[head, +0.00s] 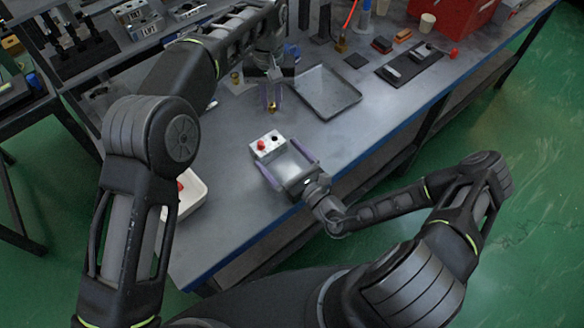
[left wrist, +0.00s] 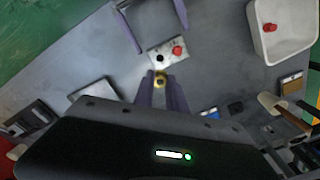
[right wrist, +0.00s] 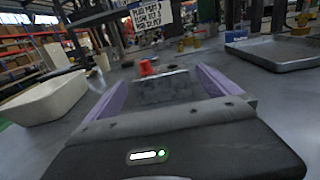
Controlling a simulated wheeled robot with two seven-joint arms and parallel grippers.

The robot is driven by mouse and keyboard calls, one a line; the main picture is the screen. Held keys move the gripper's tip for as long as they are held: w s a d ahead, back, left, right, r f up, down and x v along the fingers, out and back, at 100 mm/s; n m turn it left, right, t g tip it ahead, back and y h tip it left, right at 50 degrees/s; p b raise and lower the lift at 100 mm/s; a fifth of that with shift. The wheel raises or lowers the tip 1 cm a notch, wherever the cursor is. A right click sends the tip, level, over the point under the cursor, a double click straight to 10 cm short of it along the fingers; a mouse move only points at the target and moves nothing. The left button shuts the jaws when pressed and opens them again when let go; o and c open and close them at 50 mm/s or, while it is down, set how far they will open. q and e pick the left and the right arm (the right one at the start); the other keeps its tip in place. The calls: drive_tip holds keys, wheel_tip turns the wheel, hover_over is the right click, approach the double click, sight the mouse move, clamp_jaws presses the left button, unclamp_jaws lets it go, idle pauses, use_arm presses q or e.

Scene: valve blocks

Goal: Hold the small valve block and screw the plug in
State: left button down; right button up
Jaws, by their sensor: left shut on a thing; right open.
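The small valve block (head: 268,147) is a grey block lying on the bench, with a red knob-like part on one end and a dark round hole on the other. It also shows in the left wrist view (left wrist: 168,56) and the right wrist view (right wrist: 165,89). My left gripper (head: 272,103) points down beyond the block, shut on a small brass plug (left wrist: 160,81), held apart from the block near its hole side. My right gripper (head: 277,152) is open. Its purple fingers point at the block, which sits at or just past the fingertips; contact cannot be told.
A flat metal tray (head: 325,90) lies behind and right of the block. A white bin (left wrist: 285,42) with a red part stands at the bench's near left. A black mat (head: 410,62) with parts lies at the back right. Bench around the block is clear.

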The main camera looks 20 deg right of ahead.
drive_tip(key=shift+x, duration=0.85)
drive_tip(key=shift+c, duration=0.2)
drive_tip(key=c, duration=1.9)
use_arm(q)
drive_tip(key=shift+f, duration=2.55)
